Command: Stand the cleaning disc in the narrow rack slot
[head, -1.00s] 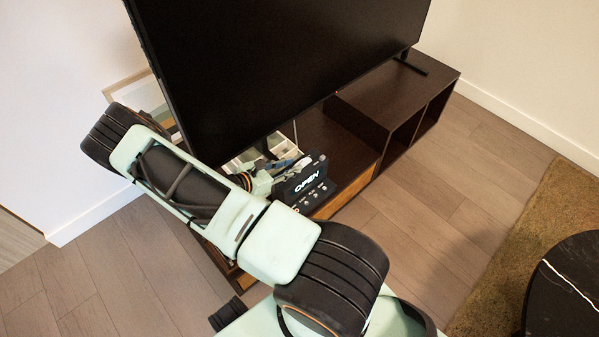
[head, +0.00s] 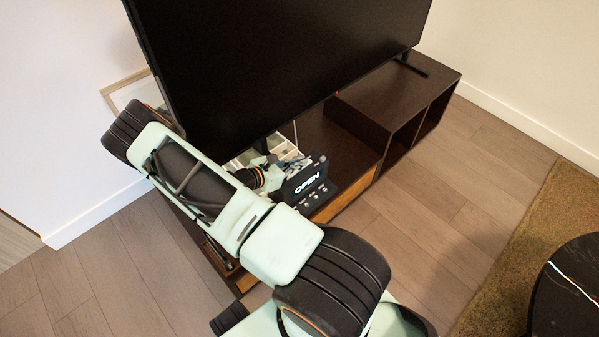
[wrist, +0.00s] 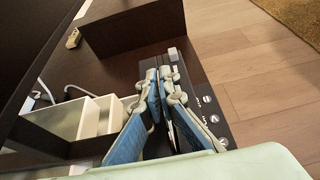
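My gripper (wrist: 157,82) reaches over the TV stand beside a black panel. In the wrist view its two blue-padded fingers lean together, with a narrow dark gap between the tips. I cannot make out a disc there, and a thin one seen edge-on could be hidden between the pads. In the head view the gripper is small and partly hidden by my arm. A white compartmented holder (wrist: 97,118) stands left of the fingers and also shows in the head view (head: 236,163). I cannot tell a narrow slot in it.
The black panel (head: 304,184) reads OPEN and has several knobs; it also shows in the wrist view (wrist: 207,98). A large TV (head: 270,60) overhangs the dark stand (head: 385,95). Wooden floor (head: 450,190) is free to the right.

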